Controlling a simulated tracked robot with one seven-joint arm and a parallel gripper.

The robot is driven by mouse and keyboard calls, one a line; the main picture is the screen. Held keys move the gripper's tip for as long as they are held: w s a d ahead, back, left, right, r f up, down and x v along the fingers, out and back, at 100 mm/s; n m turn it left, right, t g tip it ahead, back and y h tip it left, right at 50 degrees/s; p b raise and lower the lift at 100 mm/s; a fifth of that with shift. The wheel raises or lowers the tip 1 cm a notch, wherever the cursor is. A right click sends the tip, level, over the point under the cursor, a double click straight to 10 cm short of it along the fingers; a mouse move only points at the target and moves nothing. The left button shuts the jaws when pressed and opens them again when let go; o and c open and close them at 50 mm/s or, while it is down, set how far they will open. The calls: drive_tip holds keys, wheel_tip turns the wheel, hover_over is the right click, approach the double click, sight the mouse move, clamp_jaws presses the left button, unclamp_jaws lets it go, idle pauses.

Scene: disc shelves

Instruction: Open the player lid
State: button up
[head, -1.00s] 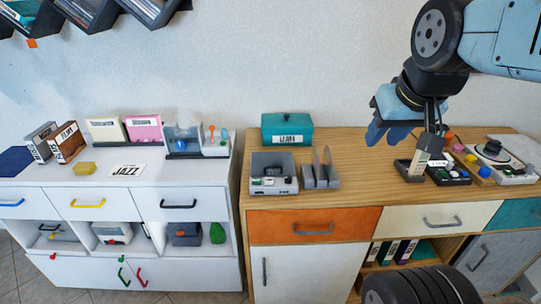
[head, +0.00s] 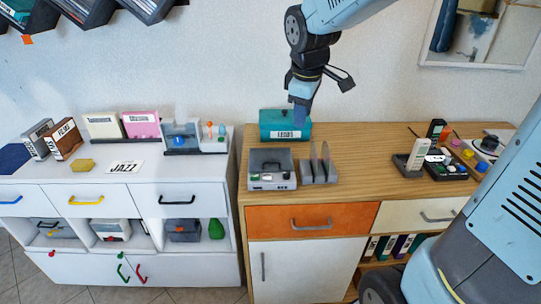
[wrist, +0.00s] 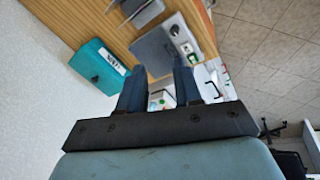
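The player (head: 272,183) is a grey box with a dark grey lid (head: 270,159) on the wooden cabinet top. The lid looks shut, with a dark handle-like mark on it. The player also shows in the wrist view (wrist: 163,48), beyond my fingertips. My gripper (head: 299,117) hangs above the back of the wooden cabinet, overlapping the teal box in the picture, up and to the right of the player. In the wrist view my gripper (wrist: 160,78) has its two blue fingers apart with nothing between them. It appears clear of the player.
The teal box (head: 284,124) stands behind the player, close to my gripper. A grey rack with upright dividers (head: 319,172) stands right beside the player. The wood between rack and phone is clear.

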drive_tip(key=w+a+f+n+g, duration=0.1)
drive_tip(key=w+a+f+n, duration=0.4)
drive_tip(key=a+f, duration=0.15)
hover_over(271, 170)
wheel_tip(271, 170, down, 12)
drive_tip(key=shift+d+f, duration=0.1)
drive_tip(key=shift+f, duration=0.1)
clamp_jaws()
idle(0.4)
idle(1.1)
